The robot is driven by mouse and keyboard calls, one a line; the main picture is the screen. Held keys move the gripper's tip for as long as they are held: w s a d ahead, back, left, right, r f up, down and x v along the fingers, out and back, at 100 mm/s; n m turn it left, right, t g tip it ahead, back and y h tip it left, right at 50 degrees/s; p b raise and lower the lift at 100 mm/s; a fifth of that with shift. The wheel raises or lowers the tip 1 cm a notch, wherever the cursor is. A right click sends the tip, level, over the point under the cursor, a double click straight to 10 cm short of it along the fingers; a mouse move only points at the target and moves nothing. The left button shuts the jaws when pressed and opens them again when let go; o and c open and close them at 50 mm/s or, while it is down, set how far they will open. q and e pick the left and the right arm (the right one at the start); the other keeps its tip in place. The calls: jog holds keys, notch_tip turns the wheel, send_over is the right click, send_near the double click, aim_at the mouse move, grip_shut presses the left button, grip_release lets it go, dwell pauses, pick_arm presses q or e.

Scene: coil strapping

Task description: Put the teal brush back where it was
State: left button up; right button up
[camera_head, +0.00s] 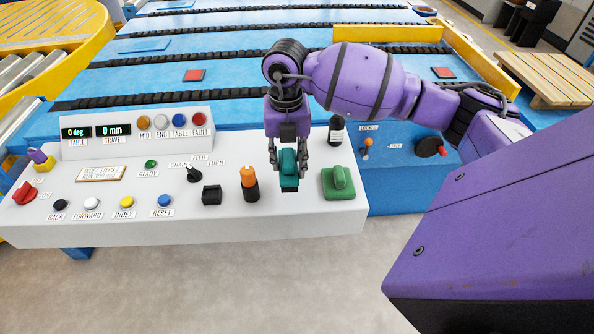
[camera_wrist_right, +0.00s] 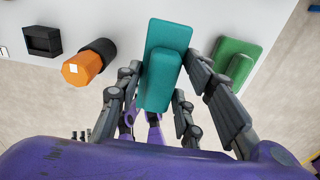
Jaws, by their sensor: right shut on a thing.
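The teal brush (camera_head: 289,181) is between the fingers of my right gripper (camera_head: 288,165), over the right part of the light grey control panel (camera_head: 225,231). The gripper points down and is shut on it. The brush also shows in the right wrist view (camera_wrist_right: 164,80), as a teal block with a raised grip, between the two fingers. Whether its dark underside touches the panel or hangs just above it, I cannot tell. My left gripper is in neither view.
A green block with a handle (camera_head: 338,184) is close to the right of the brush. An orange and black cylinder (camera_head: 249,184) and a black open-topped box (camera_head: 211,194) are to the left. A dark bottle (camera_head: 336,131) stands behind. Buttons and knobs fill the panel's left.

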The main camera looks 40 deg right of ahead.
aim_at(296, 173)
jog(key=shift+s+d+f, duration=0.25)
jog(key=shift+d+f, duration=0.45)
jog(key=shift+f, duration=0.1)
jog(key=shift+d+f, duration=0.2)
jog(key=shift+f, duration=1.65)
jog(key=shift+s+f, duration=0.1)
jog(key=shift+f, duration=0.1)
jog(key=o, duration=1.1)
jog(key=shift+r, duration=0.1)
